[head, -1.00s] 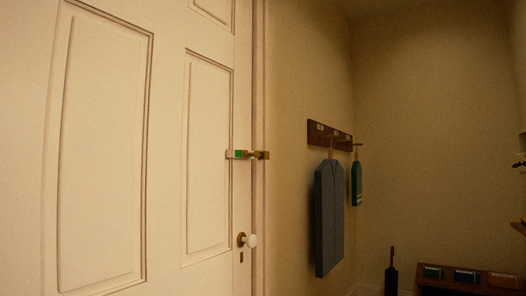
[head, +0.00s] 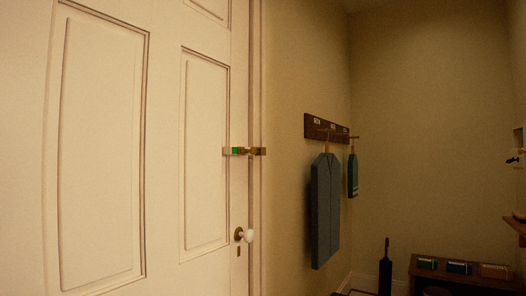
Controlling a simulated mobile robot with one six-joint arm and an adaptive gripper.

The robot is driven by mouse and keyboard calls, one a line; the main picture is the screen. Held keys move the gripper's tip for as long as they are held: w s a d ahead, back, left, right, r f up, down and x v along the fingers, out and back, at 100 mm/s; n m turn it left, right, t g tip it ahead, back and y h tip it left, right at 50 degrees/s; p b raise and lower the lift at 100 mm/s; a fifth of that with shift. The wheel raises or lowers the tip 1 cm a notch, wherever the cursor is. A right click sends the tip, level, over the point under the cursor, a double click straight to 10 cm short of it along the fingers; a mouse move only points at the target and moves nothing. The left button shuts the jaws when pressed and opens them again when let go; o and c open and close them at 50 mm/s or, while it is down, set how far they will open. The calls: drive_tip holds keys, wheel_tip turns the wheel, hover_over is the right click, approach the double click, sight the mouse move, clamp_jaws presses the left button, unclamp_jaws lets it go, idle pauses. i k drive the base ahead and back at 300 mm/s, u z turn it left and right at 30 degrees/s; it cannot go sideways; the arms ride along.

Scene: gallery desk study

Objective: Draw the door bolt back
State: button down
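The door bolt (head: 246,151) is a small brass bolt with a green patch at its left end. It sits on the right edge of the white panelled door (head: 105,150), above the knob, and reaches across to the door frame. The door looks closed. A white knob (head: 248,236) on a brass plate is below the bolt, with a keyhole under it. My gripper is not in view.
A low dark bench (head: 450,277) with several boxes stands at the back right. A dark upright object (head: 385,270) stands beside it.

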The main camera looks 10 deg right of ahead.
sight(241, 150)
drive_tip(key=z, duration=0.3)
drive_tip(key=k, duration=0.7)
drive_tip(key=z, duration=0.55)
drive_tip(key=k, duration=0.6)
drive_tip(key=z, duration=0.2)
drive_tip(key=i, duration=1.6)
drive_tip(key=u, duration=0.55)
drive_tip(key=i, duration=0.5)
drive_tip(key=u, duration=0.3)
